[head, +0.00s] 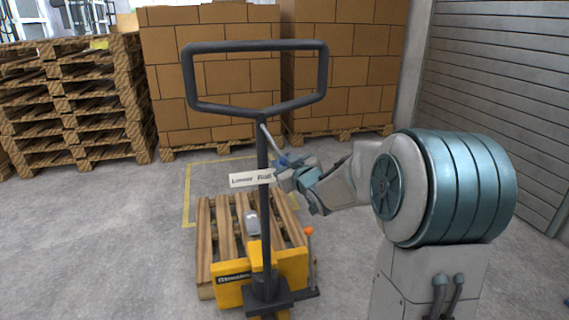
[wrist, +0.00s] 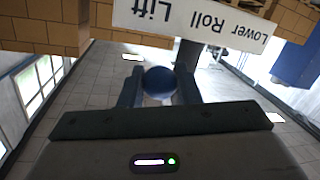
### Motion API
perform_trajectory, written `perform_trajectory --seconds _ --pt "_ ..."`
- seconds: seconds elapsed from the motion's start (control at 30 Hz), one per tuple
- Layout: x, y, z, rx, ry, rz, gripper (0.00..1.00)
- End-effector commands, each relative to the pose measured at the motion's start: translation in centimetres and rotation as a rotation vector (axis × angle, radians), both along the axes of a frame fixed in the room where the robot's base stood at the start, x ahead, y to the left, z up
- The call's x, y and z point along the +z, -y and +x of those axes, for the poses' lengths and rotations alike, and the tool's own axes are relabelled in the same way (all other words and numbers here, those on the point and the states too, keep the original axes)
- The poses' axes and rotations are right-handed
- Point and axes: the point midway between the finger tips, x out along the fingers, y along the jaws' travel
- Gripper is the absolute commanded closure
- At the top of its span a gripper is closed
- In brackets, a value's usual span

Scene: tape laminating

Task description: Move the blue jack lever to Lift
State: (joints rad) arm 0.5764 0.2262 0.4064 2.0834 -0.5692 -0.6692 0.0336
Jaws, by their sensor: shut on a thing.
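The blue jack lever knob (wrist: 158,82) shows in the wrist view between the two fingers of my gripper (wrist: 159,92), which is shut on it. In the head view my gripper (head: 287,170) is beside the dark upright handle post of the jack (head: 263,215), and a bit of blue lever (head: 284,161) shows there. The label plate (head: 250,180) with "Lower" and "Roll" is on the post. In the wrist view the label (wrist: 195,22) appears upside down, reading "Lower Roll Lift". The lever's base is mostly hidden.
The yellow pallet jack (head: 232,284) stands at a wooden pallet (head: 204,240). An orange-tipped lever (head: 309,231) is at its right. The grey loop handle (head: 188,75) rises above. Stacked cartons (head: 210,80) and empty pallets (head: 75,100) stand behind. Clear floor (head: 110,240) lies left.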

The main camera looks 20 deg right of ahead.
Motion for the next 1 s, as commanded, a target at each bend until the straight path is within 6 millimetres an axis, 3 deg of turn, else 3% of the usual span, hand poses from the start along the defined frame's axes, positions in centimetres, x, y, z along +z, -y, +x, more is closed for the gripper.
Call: perform_trajectory --seconds 0.13,0.17,0.2,0.63,0.77,1.0 --pt "0.1 0.2 0.0 -0.004 0.002 -0.002 1.00" --pt "0.1 0.2 0.0 -0.004 0.002 -0.002 0.62" --pt "0.1 0.2 0.0 -0.004 0.001 -0.001 0.51" --pt "0.2 0.2 -0.8 -0.002 0.000 -0.001 0.50" --pt "0.5 0.6 -2.9 -0.004 0.001 -0.003 0.50" --pt "1.1 1.5 -8.2 -0.005 0.001 -0.002 0.50"
